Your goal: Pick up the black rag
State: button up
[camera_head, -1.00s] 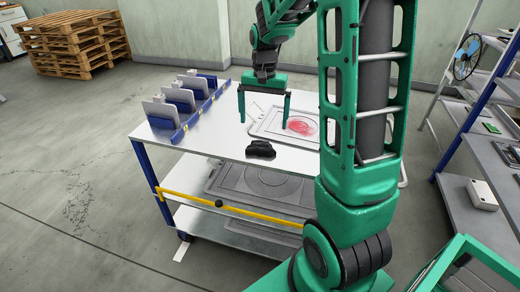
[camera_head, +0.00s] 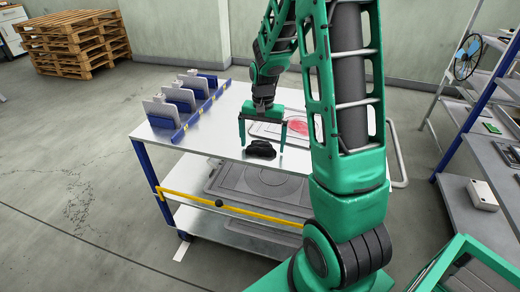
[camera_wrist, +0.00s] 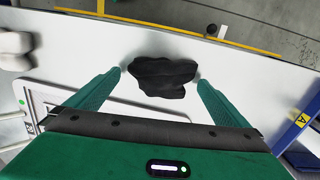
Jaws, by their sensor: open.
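The black rag (camera_head: 261,149) lies crumpled on the white top of the cart (camera_head: 215,141), close to its front edge. In the wrist view the rag (camera_wrist: 163,77) shows between and a little beyond the two green fingertips. My gripper (camera_head: 261,147) is open, with its fingers pointing down on either side of the rag. It also shows in the wrist view (camera_wrist: 158,73), with nothing held. I cannot tell from these views how far the fingertips are above the cart top.
A tray with a red stain (camera_head: 298,127) lies behind the gripper on the cart top. Blue holders with grey plates (camera_head: 180,100) line the left edge. A yellow bar (camera_head: 235,208) runs along the cart's front. Grey shelves (camera_head: 490,165) stand at the right.

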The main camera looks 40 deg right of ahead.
aim_at(262, 145)
jog(key=c, duration=1)
jog(key=shift+r, duration=0.15)
jog(key=shift+r, duration=0.65)
notch_tip(262, 145, up, 3)
jog(key=shift+a, duration=0.1)
jog(key=s+a+r, duration=0.2)
jog(key=a, duration=0.1)
jog(key=s+a+r, duration=0.2)
jog(key=a, duration=0.1)
jog(key=s+a+r, duration=0.2)
jog(key=s+a, duration=0.1)
jog(key=shift+r, duration=0.2)
